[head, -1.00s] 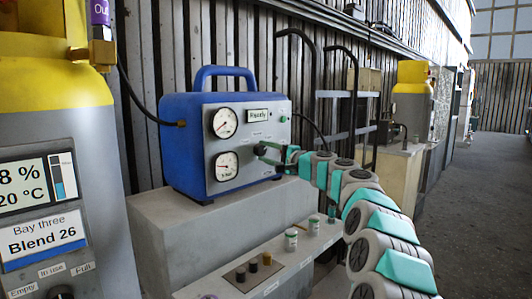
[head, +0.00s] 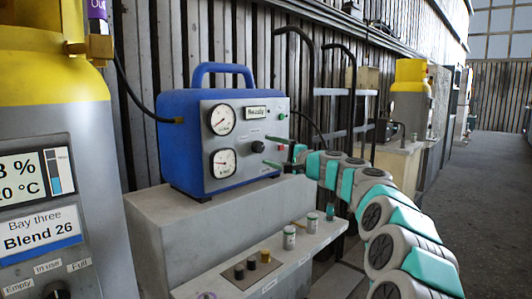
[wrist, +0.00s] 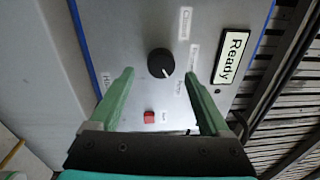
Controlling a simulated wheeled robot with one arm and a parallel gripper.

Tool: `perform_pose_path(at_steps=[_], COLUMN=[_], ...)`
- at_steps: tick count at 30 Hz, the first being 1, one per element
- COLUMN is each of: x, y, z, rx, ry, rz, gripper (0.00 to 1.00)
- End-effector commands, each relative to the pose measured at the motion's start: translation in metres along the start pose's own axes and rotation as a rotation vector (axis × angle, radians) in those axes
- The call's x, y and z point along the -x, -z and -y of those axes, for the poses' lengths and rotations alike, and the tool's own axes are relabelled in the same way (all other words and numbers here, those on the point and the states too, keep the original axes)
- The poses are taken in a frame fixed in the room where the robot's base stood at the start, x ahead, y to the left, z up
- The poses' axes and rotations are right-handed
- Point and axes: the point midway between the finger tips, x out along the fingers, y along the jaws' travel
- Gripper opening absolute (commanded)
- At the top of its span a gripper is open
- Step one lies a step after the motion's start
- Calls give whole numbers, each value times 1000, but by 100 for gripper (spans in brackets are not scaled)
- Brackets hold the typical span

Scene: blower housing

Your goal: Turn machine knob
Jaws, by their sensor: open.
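The black round knob (head: 257,147) is on the grey front panel of the blue machine (head: 178,140). In the wrist view the knob (wrist: 160,63) shows a short white mark pointing toward the lower right of the picture. My gripper (head: 266,150) is open in front of the panel, with its green fingers one above the other. In the wrist view my gripper (wrist: 159,73) has one finger to each side of the knob, with clear gaps. I cannot tell how deep the fingertips reach. The display (wrist: 231,56) reads "Ready".
A red button (wrist: 149,114) lies between the finger bases in the wrist view. Two dial gauges (head: 222,119) are left of the knob. A ledge below carries small jars (head: 289,237) and dark knobs (head: 252,264). A yellow-topped cylinder (head: 50,120) stands at left.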

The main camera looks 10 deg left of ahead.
Motion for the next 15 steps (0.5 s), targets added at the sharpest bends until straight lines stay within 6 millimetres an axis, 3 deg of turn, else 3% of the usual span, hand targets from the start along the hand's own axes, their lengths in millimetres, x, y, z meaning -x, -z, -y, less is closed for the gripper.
perform_pose_path(at_steps=[6,15], x=[29,46], y=[1,1], z=[0,1], rx=[-2,1], ry=[2,2], rz=[-1,-1], gripper=[81,81])
